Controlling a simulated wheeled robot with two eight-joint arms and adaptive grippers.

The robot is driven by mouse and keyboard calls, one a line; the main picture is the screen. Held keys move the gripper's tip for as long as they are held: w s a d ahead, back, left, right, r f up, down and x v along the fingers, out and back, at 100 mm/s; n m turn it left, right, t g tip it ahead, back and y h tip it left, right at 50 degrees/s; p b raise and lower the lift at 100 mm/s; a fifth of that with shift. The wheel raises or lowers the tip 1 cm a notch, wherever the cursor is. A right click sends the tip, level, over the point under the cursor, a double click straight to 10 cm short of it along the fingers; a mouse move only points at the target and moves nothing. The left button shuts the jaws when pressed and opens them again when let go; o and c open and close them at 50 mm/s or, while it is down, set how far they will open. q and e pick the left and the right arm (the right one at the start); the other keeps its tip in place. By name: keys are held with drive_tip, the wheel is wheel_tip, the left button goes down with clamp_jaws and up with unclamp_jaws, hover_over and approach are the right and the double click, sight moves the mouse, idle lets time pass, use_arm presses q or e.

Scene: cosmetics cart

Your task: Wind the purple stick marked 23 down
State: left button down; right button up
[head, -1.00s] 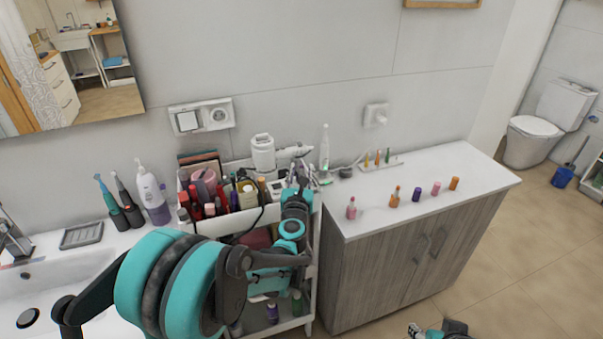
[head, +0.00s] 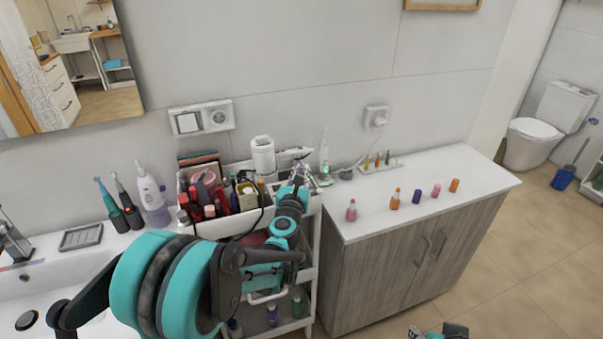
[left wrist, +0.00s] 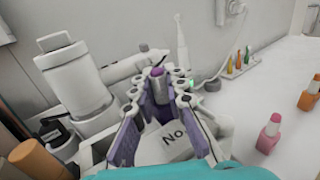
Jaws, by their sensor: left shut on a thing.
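My left gripper (left wrist: 158,84) is shut on a small stick with a purple tip (left wrist: 157,72), held upright between its fingertips in the left wrist view. No marking 23 can be read on it. In the head view the left gripper (head: 302,170) is over the right end of the cart's top tray, and the stick is too small to make out there. Part of my right arm with its gripper (head: 440,331) shows at the bottom edge of the head view, cut off, so its jaws cannot be judged.
The cart's top tray (head: 215,228) is crowded with cosmetics on the left. A row of small sticks, including a pink one (head: 351,210) and a dark purple one (head: 417,195), stands on the white counter (head: 380,220).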

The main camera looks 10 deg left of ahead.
use_arm(q)
drive_tip(key=m+h, duration=0.2)
drive_tip(key=h, duration=0.1)
drive_tip(key=shift+a+h, duration=0.15)
drive_tip(key=shift+h, duration=0.25)
drive_tip(key=shift+m+g+h, duration=0.3)
drive_tip(key=shift+m+h, duration=0.6)
drive_tip(key=shift+h, duration=0.1)
drive_tip(key=c, duration=1.5)
unclamp_jaws()
drive_tip(key=shift+s, duration=0.1)
drive_tip(key=v, duration=1.1)
drive_tip(key=shift+s, duration=0.45)
